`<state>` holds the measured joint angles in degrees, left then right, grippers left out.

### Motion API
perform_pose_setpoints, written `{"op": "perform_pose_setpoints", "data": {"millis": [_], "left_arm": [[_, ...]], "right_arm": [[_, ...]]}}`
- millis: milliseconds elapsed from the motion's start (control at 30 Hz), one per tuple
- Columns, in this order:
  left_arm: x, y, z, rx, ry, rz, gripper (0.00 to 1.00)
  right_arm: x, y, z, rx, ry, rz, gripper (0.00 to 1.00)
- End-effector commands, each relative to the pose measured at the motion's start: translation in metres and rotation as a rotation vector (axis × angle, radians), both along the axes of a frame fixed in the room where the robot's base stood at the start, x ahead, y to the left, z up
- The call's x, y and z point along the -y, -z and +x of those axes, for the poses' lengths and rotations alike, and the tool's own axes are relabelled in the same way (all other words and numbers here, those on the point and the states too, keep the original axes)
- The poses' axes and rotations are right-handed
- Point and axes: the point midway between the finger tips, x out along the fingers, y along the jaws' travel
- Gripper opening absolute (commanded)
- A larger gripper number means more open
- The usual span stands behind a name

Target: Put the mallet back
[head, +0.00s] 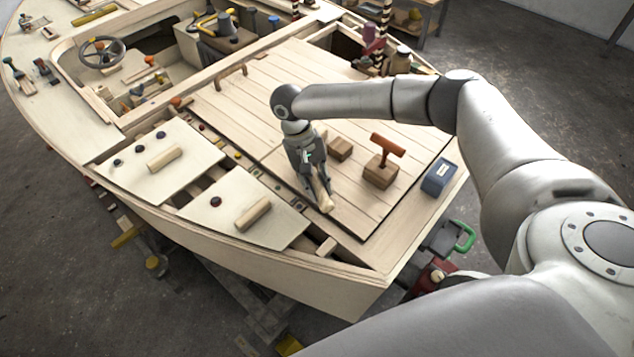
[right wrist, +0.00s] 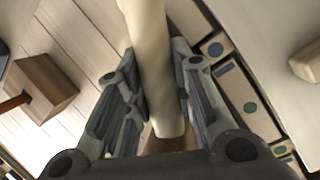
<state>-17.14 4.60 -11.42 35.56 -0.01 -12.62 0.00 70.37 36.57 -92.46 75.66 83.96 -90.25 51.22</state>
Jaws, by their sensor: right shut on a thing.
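My right gripper (head: 316,190) is shut on a pale, rounded wooden piece (head: 324,200), which I take to be the mallet. It is low over the plank deck; I cannot tell if it touches. In the right wrist view the pale piece (right wrist: 150,65) runs from the top edge down between the fingers (right wrist: 158,105). I cannot make out its head from its handle. Right of the gripper is a plain brown block (head: 340,148). Beyond it stands a brown block (head: 380,175) with an orange-red T-shaped piece (head: 387,146) upright in it. My left gripper is not in view.
A blue box (head: 439,177) stands near the deck's right edge. Left of the gripper are pale panels with wooden handles (head: 253,212) and a strip with coloured discs (right wrist: 237,90). The planks (head: 255,105) behind the gripper are mostly clear.

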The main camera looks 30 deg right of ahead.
Motion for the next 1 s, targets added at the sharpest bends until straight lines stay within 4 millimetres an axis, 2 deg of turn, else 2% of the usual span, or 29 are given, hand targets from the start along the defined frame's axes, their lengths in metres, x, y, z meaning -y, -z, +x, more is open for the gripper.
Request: {"op": "perform_pose_setpoints", "data": {"millis": [133, 167, 333, 733, 867, 1000], "left_arm": [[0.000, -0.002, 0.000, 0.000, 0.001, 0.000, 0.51], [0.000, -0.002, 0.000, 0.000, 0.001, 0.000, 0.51], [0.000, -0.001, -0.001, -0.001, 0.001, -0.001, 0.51], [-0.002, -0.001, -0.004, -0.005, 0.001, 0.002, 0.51], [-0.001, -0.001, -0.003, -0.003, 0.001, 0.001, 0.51], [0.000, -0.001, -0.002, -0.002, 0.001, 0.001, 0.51]], "right_arm": [[0.000, 0.001, 0.000, 0.000, 0.000, 0.001, 0.00], [0.000, 0.002, 0.000, 0.001, 0.000, 0.001, 0.26], [0.000, 0.002, 0.000, 0.001, 0.000, 0.000, 0.47], [-0.001, -0.002, 0.002, 0.000, 0.000, 0.000, 0.48], [-0.003, -0.020, 0.008, 0.003, 0.000, 0.001, 0.48], [-0.007, -0.048, 0.017, 0.004, 0.000, 0.002, 0.48]]}}
